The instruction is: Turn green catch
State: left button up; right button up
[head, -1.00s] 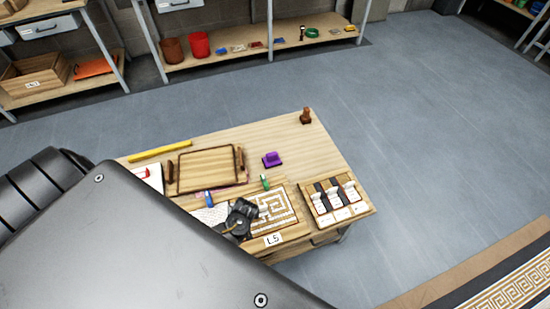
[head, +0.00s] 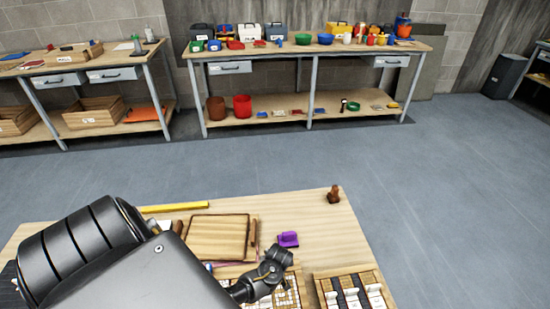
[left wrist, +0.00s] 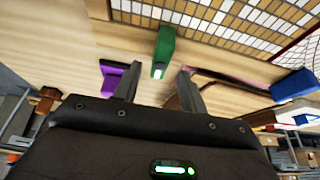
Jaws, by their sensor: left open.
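The green catch (left wrist: 165,48) shows in the left wrist view as a small green block with a pale end, on the wood at the edge of a mosaic panel (left wrist: 215,18). My left gripper (left wrist: 158,80) is open and empty. The near end of the catch appears between and just beyond its two fingertips; I see no contact. In the head view my left gripper (head: 277,258) is over the far edge of the mosaic panel (head: 289,299) and hides the catch. My right gripper is not in view.
A purple object (head: 288,239) lies close to the gripper, with a brown wooden piece (head: 334,194) farther back. A wooden tray (head: 218,236) is at left and a box of white pieces (head: 352,290) at right. A blue piece (left wrist: 292,85) is near the panel.

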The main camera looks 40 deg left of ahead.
pick_arm(q)
jog(key=x, duration=0.4)
jog(key=shift+s+b, duration=0.1)
jog(key=shift+b, duration=0.25)
jog(key=shift+a+f, duration=0.1)
jog(key=shift+f, duration=0.2)
grip_shut()
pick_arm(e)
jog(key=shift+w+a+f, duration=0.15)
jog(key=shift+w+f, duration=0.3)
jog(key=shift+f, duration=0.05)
